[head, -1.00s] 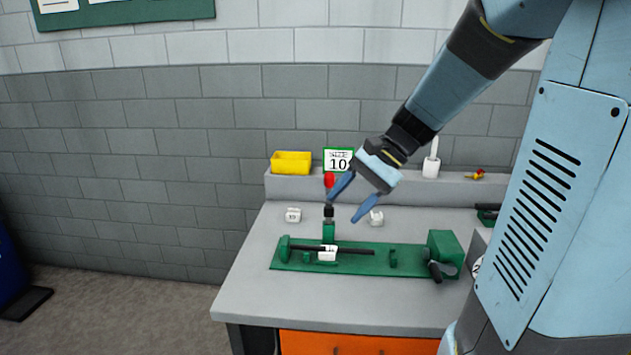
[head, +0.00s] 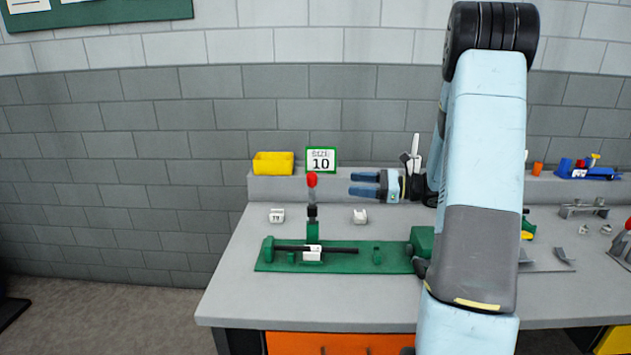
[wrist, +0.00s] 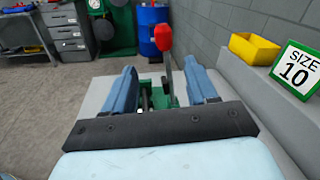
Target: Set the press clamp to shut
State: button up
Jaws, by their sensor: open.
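In the wrist view the red knob (wrist: 163,39) stands ahead, between the finger directions and nearer the right finger. The fixture's right end is partly hidden by my arm.
A yellow bin (head: 273,163) and a "SIZE 10" sign (head: 321,160) stand on the back ledge. White blocks lie behind the fixture, one left (head: 277,216) and one right (head: 360,216). Bare bench lies in front of the fixture.

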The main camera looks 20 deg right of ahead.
aim_at(312, 183)
jog(key=x, duration=1.3)
jog(key=shift+w+a+r, duration=0.1)
jog(key=shift+w+a, duration=0.1)
jog(key=shift+w, duration=0.1)
grip_shut()
